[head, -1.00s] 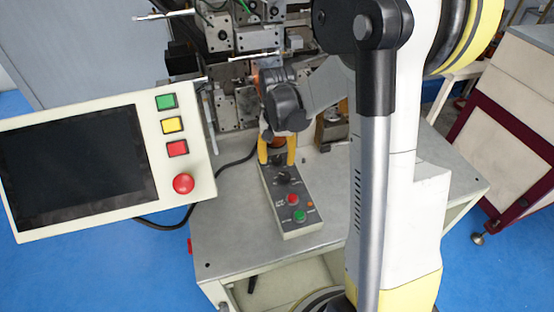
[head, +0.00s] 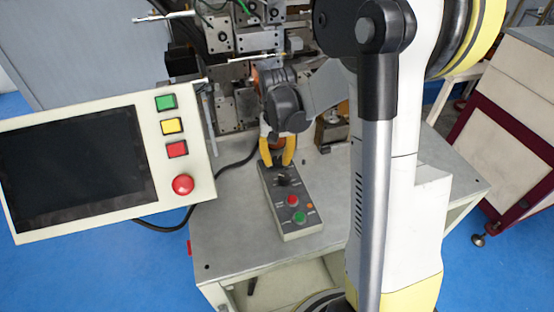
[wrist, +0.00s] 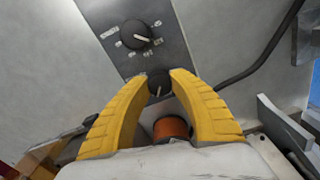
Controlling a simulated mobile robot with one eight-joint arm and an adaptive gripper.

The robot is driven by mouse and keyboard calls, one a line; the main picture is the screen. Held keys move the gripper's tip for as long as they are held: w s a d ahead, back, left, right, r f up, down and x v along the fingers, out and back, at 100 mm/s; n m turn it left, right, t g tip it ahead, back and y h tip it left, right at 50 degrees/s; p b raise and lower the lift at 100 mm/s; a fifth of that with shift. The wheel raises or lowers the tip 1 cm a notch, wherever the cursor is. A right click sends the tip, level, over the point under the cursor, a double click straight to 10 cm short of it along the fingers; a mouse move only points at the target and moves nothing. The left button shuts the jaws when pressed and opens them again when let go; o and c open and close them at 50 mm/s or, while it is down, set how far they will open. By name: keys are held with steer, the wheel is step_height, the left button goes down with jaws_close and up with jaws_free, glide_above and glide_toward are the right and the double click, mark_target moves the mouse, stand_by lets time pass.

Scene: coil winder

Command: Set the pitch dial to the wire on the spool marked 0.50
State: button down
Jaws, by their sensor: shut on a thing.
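My gripper (head: 277,164) points down at the far end of the grey control box (head: 288,222). In the wrist view my yellow fingers (wrist: 160,82) are shut on a small black knob (wrist: 158,84) with a pale pointer line. A larger black dial (wrist: 135,34) with a white pointer and a ring of pale labels sits farther along the panel, clear of the fingers; it also shows in the head view (head: 283,181). The labels are too small to read. A copper-coloured spool (wrist: 170,128) shows between the finger bases; no marking on it can be read.
A screen panel (head: 80,165) with coloured buttons stands at left. Winder machinery (head: 235,75) rises behind. A black cable (wrist: 260,60) runs beside the box. The front tabletop (head: 235,240) is clear.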

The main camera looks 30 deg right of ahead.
mark_target(277, 159)
steer(key=n+b, duration=0.1)
steer(key=n, duration=0.6)
stand_by(0.6)
steer(key=c, duration=1.1)
jaws_free()
steer(key=shift+o, duration=0.2)
step_height(277, 159, up, 12)
